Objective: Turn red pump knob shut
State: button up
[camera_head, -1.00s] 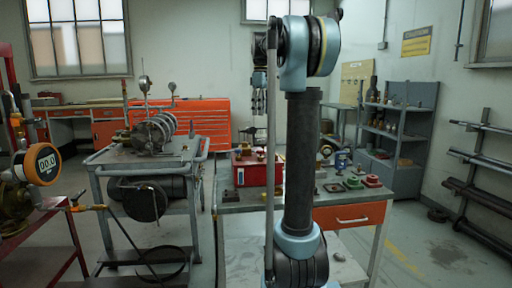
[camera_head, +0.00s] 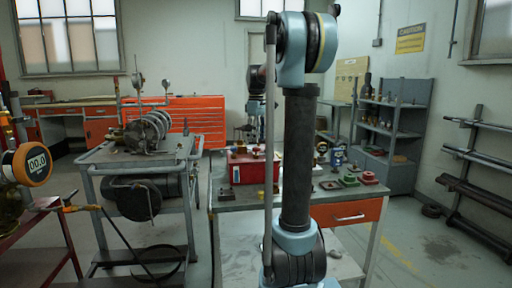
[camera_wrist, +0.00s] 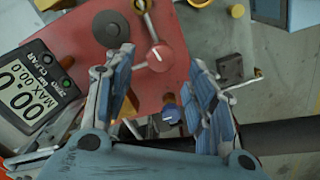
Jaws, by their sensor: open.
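The red pump (camera_head: 250,166) is a box-shaped body on the workbench, in the head view. In the wrist view its red top (camera_wrist: 92,35) carries a round red knob (camera_wrist: 161,57) with a white pointer line and a small blue knob (camera_wrist: 171,113). My gripper (camera_wrist: 160,62) is open, its blue-padded fingers on either side of the red knob in that picture. No contact shows, and the height gap cannot be told.
A digital meter (camera_wrist: 33,88) lies at the left in the wrist view. The workbench (camera_head: 232,200) also holds small red and green parts (camera_head: 358,180) at the right. A metal cart (camera_head: 140,165) with machinery stands to the left of the bench.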

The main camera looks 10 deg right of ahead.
aim_at(256, 147)
jog(key=shift+f, duration=2.25)
jog(key=c, duration=1.1)
